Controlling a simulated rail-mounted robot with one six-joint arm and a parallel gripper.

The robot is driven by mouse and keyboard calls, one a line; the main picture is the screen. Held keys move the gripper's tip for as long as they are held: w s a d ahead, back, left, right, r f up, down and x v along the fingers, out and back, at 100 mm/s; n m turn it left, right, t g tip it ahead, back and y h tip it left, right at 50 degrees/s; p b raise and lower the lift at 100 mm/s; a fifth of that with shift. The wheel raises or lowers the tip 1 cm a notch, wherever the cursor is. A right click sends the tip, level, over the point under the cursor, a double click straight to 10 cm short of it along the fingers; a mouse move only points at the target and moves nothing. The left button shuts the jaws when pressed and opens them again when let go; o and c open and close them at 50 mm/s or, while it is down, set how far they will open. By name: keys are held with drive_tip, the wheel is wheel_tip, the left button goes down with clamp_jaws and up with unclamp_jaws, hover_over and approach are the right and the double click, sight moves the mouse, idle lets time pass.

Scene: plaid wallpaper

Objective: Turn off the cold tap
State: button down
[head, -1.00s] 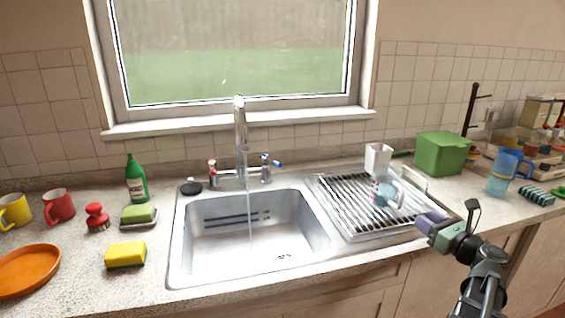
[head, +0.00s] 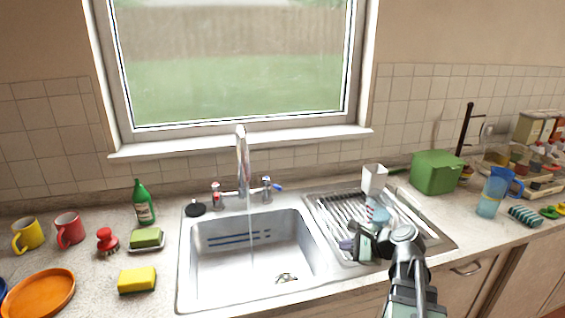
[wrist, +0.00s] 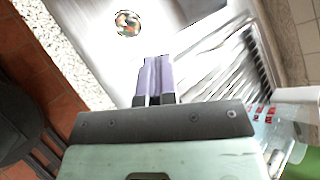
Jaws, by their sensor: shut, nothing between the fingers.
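The cold tap (head: 269,187) has a blue lever that points to the right, and it stands right of the spout (head: 242,160). A thin stream of water (head: 251,235) falls from the spout into the sink basin (head: 215,265). The red-marked tap (head: 216,194) is left of the spout. My gripper (head: 346,244) is over the left front part of the draining rack, right of the basin and nearer than the cold tap, apart from it. In the wrist view its purple fingers (wrist: 157,72) are together and empty. The taps are not in the wrist view.
A green box (head: 437,173) and blue jug (head: 492,194) stand right. A green bottle (head: 143,203) stands left of the taps. Space above the basin is clear.

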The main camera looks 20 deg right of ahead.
drive_tip(key=s+a+r+n+g+h+p, duration=0.2)
drive_tip(key=a+r+n+g+p, duration=0.2)
drive_tip(key=a+n+p, duration=0.3)
drive_tip(key=s+a+r+n+g+h+p, duration=0.2)
drive_tip(key=s+a+r+n+g+p, duration=0.25)
drive_tip(key=a+n, duration=0.5)
drive_tip(key=w+d+n+t+y, duration=0.1)
drive_tip(key=w+d+n, duration=0.35)
drive_tip(key=w, duration=0.75)
drive_tip(key=w+d+r+n+t+y+b, duration=0.1)
drive_tip(key=w+d+y, duration=0.1)
drive_tip(key=w+d, duration=0.8)
drive_tip(key=w+d+n+t+y, duration=0.15)
drive_tip(key=w+d, duration=0.35)
drive_tip(key=w, duration=1)
drive_tip(key=w+a+f+b, duration=0.1)
drive_tip(key=a+f+b, duration=0.5)
drive_tip(key=a, duration=0.4)
drive_tip(key=shift+w+f+n+g+b, duration=0.2)
drive_tip(key=shift+f+n+g+b, duration=0.15)
drive_tip(key=shift+b, duration=0.2)
